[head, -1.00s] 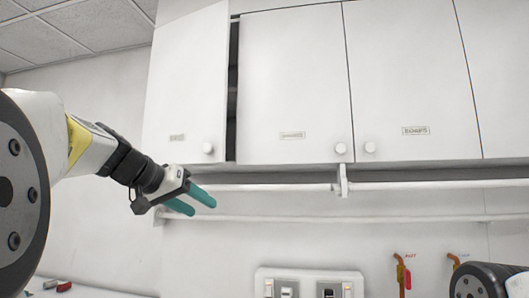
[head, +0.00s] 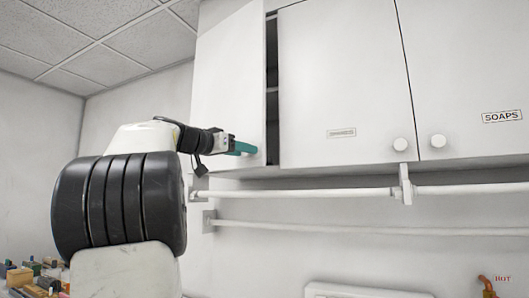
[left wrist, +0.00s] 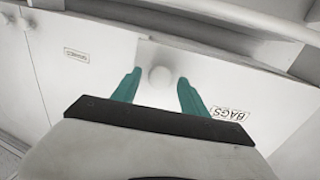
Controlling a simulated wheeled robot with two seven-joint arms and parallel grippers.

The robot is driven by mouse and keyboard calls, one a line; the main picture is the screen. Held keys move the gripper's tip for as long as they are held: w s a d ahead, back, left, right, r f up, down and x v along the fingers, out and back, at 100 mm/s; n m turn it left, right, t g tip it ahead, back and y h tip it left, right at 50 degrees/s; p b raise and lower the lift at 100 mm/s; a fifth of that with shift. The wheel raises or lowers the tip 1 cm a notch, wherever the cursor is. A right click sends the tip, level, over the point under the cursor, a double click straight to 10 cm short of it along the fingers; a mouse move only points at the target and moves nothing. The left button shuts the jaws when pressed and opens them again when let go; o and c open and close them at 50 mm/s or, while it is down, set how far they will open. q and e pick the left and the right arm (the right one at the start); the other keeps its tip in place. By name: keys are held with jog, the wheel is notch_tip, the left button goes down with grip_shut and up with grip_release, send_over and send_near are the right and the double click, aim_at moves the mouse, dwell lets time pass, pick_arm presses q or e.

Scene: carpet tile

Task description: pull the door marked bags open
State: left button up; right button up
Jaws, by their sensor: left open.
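The door marked bags (head: 228,85) is the leftmost wall-cabinet door in the head view. It stands slightly ajar, with a dark gap along its right edge. My left gripper (head: 245,149), with teal fingers, is open at the door's lower right corner and hides the knob and label in the head view. In the left wrist view the open fingers (left wrist: 158,85) flank the knob, with space on both sides. My right gripper is out of view.
The neighbouring door (head: 340,75) and the soaps door (head: 460,80) are shut, with white knobs at their lower corners. A white rail (head: 300,194) runs below the cabinets, with another lower down. Small coloured items (head: 35,275) lie at the lower left.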

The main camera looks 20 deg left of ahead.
pick_arm(q)
jog(key=shift+w+d, duration=0.15)
jog(key=shift+w, duration=0.2)
grip_shut()
dwell(1.2)
